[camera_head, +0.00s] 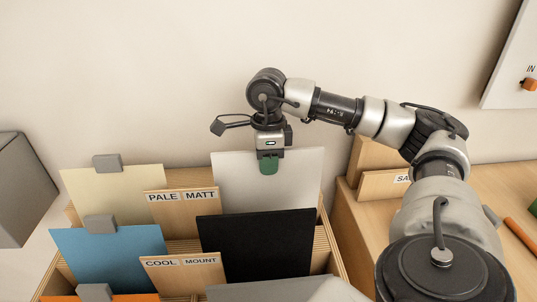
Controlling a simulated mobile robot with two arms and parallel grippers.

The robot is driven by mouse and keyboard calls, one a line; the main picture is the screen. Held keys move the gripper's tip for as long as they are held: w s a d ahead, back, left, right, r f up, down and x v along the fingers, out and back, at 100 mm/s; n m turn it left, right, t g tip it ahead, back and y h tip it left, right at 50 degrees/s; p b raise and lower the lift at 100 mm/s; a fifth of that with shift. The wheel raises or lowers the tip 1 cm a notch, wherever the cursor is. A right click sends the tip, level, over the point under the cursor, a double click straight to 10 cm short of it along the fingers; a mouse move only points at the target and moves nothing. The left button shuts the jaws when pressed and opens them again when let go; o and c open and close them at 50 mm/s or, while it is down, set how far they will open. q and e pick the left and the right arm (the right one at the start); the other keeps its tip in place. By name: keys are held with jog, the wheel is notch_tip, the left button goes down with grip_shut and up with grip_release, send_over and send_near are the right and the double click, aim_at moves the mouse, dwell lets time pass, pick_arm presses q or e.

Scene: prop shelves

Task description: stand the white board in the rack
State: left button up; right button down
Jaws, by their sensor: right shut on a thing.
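The white board (300,180) is upright at the back right of the wooden rack (329,245), behind the black board (256,245). My right gripper (268,166) comes down from above and is shut on the board's top edge, near its middle. The board's lower part is hidden by the black board and a label plate, so I cannot tell whether its bottom edge rests in a slot. A wooden plate marked PALE and MATT (182,208) stands just in front, to the left. My left gripper is not in view.
A cream board (110,185), a blue board (100,260) and an orange board fill the rack's left side, each with a grey clip. A COOL and MOUNT plate (184,274) stands further forward. A grey box (20,190) is at left.

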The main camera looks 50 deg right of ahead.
jog(key=c, duration=1.1)
grip_release()
jog(key=r, duration=0.3)
jog(key=r+p, duration=0.1)
jog(key=r, duration=0.3)
jog(key=r+p, duration=0.1)
jog(key=r, duration=0.2)
jog(key=shift+w+d+r, duration=0.3)
jog(key=shift+w+r, duration=0.05)
